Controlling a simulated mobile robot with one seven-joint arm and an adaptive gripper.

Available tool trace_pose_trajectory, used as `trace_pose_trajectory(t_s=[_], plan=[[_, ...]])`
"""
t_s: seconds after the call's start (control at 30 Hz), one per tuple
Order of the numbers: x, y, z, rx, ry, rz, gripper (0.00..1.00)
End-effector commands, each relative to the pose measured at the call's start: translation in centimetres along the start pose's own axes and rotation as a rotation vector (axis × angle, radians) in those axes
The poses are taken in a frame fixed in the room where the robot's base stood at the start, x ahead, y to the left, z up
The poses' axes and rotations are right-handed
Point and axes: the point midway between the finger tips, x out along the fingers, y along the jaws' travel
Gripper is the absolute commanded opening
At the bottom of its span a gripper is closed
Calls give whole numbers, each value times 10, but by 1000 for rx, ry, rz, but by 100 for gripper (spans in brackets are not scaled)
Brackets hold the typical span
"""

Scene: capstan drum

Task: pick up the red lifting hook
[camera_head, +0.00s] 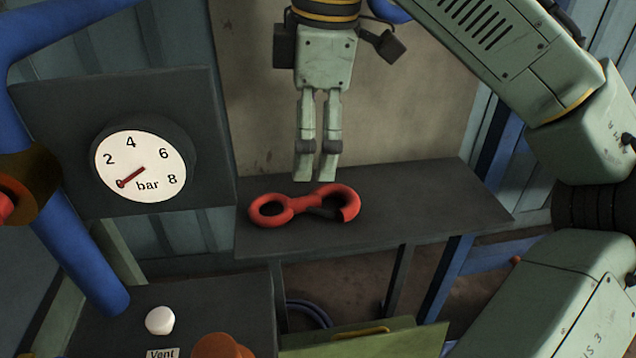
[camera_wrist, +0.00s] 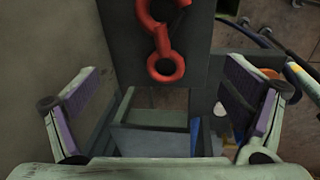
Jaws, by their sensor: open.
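The red lifting hook (camera_head: 299,204) lies flat on a dark shelf (camera_head: 420,209), its closed ring to the left and its open hook end with a dark latch to the right. My gripper (camera_head: 316,180) points down above and behind the hook in the head view, apart from it and empty. In the wrist view the hook (camera_wrist: 163,44) shows at the top centre, with its ring nearest me. The two fingers of my gripper (camera_wrist: 168,105) stand wide apart at left and right, with nothing between them. The top of the hook is cut off in the wrist view.
A panel with a round pressure gauge (camera_head: 139,165) stands left of the shelf. A lower dark box with a white knob (camera_head: 160,320) and an orange knob (camera_head: 222,346) is at front left. A tan wall panel (camera_head: 420,100) rises behind the shelf. The shelf right of the hook is clear.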

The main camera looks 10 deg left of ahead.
Motion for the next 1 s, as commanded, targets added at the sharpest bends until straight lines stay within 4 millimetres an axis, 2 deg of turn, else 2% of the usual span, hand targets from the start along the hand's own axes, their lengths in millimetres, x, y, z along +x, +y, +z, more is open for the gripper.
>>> trace_pose_trajectory(t_s=[0.23, 0.47, 0.73, 0.83, 1.0], plan=[[39, 0, 0, -3, 3, -3, 93], [57, 0, 0, -2, 2, -1, 93], [94, -2, 3, -2, 3, -1, 93], [103, -2, 2, -3, 2, -1, 93], [106, -2, 2, -1, 1, 1, 93]])
